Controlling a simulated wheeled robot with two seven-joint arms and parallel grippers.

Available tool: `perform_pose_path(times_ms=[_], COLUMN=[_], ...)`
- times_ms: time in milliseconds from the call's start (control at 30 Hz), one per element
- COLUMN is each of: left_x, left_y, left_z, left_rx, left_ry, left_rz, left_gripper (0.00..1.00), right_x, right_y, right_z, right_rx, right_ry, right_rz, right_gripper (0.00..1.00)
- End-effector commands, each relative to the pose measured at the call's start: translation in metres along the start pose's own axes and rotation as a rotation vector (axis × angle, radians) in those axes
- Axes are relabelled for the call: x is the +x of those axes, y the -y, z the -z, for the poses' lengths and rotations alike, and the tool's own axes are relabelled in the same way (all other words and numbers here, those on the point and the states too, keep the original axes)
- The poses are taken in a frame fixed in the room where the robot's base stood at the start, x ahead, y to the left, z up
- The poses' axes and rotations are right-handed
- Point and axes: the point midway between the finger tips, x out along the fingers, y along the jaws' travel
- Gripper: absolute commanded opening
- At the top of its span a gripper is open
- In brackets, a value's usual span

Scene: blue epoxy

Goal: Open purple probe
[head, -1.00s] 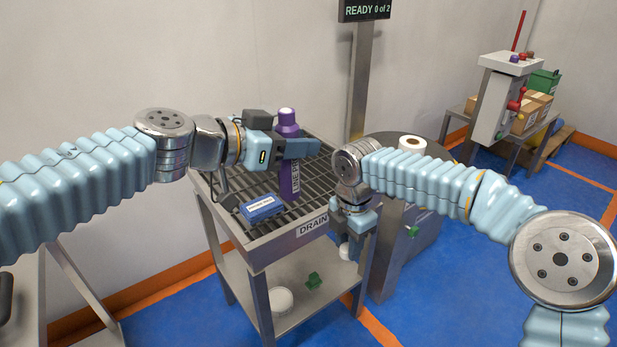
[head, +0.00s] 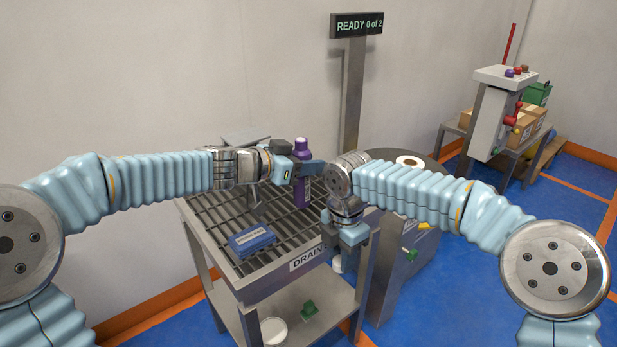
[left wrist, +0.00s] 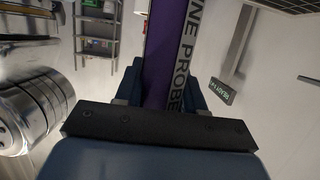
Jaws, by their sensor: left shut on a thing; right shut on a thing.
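The purple probe (head: 302,188) stands roughly upright over the back right of the drain rack (head: 222,258), its purple cap on top. My left gripper (head: 310,168) is shut around its upper body. I cannot tell whether its base touches the rack. In the left wrist view the probe (left wrist: 163,55) runs between the fingers, with a pale label ending in "NE PROBE". My right gripper (head: 350,245) points down at the rack's right front corner, shut on a small white thing (head: 337,263) that is mostly hidden.
A blue box (head: 252,242) lies on the rack. A green knob-like piece (head: 308,310) and a white round piece (head: 274,330) are on the lower shelf. A drum with a white roll (head: 409,162) stands at right. The sign (head: 357,25) reads "READY 0 of 2".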

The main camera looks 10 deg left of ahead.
Motion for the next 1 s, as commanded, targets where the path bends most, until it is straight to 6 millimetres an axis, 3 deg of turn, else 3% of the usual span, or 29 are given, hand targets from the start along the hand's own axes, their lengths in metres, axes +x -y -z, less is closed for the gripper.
perform_pose_path(times_ms=[367, 767, 800, 933, 1000], left_x=[0.022, 0.023, 0.023, 0.023, 0.023], left_y=[0.007, 0.007, 0.007, 0.007, 0.007], left_z=[-0.037, -0.043, -0.043, -0.043, -0.043], left_rx=[-0.002, 0.000, 0.000, 0.000, 0.000], left_ry=[0.000, 0.000, 0.000, 0.000, 0.000], left_rz=[0.000, 0.000, 0.000, 0.000, 0.000], left_gripper=[0.00, 0.00, 0.42, 0.62, 0.64], right_x=[0.000, 0.002, 0.001, 0.001, 0.001], right_y=[0.000, 0.000, 0.000, 0.000, 0.000], right_z=[0.000, 0.000, 0.000, 0.000, 0.000], right_rx=[0.000, 0.000, 0.000, 0.000, 0.000], right_ry=[0.000, 0.000, 0.000, 0.000, 0.000], right_rz=[0.000, 0.000, 0.000, 0.000, 0.000], right_gripper=[0.00, 0.00, 0.00, 0.00, 0.00])
